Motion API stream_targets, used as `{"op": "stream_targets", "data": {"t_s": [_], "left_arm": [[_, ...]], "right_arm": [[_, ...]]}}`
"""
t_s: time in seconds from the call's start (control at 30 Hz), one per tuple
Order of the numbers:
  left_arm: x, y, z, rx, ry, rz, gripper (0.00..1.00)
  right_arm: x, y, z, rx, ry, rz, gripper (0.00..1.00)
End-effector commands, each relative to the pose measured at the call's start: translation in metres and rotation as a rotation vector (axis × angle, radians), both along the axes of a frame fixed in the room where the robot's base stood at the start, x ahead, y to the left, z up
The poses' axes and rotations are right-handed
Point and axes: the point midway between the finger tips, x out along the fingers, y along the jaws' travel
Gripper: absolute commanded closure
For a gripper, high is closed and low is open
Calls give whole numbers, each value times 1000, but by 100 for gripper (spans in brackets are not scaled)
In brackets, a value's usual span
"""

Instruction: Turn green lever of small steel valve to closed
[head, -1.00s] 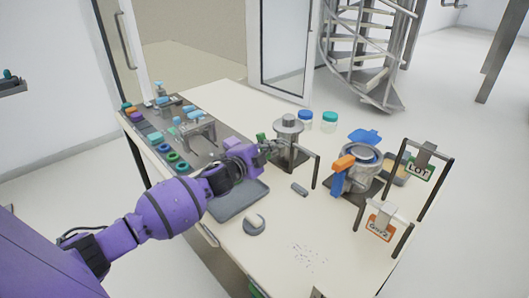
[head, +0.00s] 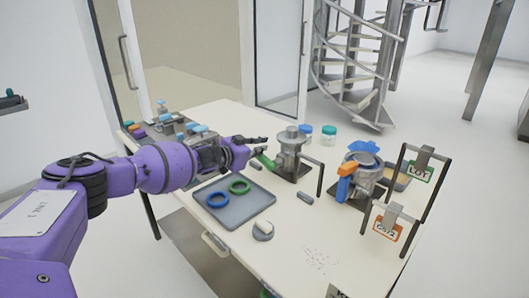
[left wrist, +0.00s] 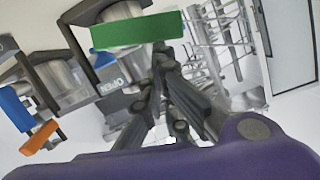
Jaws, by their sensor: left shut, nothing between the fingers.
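The small steel valve (head: 291,150) stands on a dark base near the middle of the table. Its green lever (head: 266,161) sticks out to its left. My left gripper (head: 266,139) is shut and empty, just above and left of the lever in the head view. In the left wrist view the lever (left wrist: 138,30) is a broad green bar, close by the shut fingertips (left wrist: 163,52); whether they touch I cannot tell. A plate with lettering like "OPEN" (left wrist: 112,88) shows below the lever there. My right gripper is not in view.
A larger steel valve (head: 369,174) with orange and blue handles stands to the right. Jars (head: 329,135) stand behind the small valve.

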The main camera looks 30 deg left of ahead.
Motion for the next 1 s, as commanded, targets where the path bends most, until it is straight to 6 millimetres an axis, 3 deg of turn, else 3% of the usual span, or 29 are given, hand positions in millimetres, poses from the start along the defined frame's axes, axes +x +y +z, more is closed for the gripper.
{"op": "stream_targets", "data": {"t_s": [0.3, 1.0], "left_arm": [[3, 9, -9, 7, -1, -1, 100], [4, 11, -11, 8, -4, -1, 100]], "right_arm": [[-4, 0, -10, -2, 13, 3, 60], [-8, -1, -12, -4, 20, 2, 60]]}}
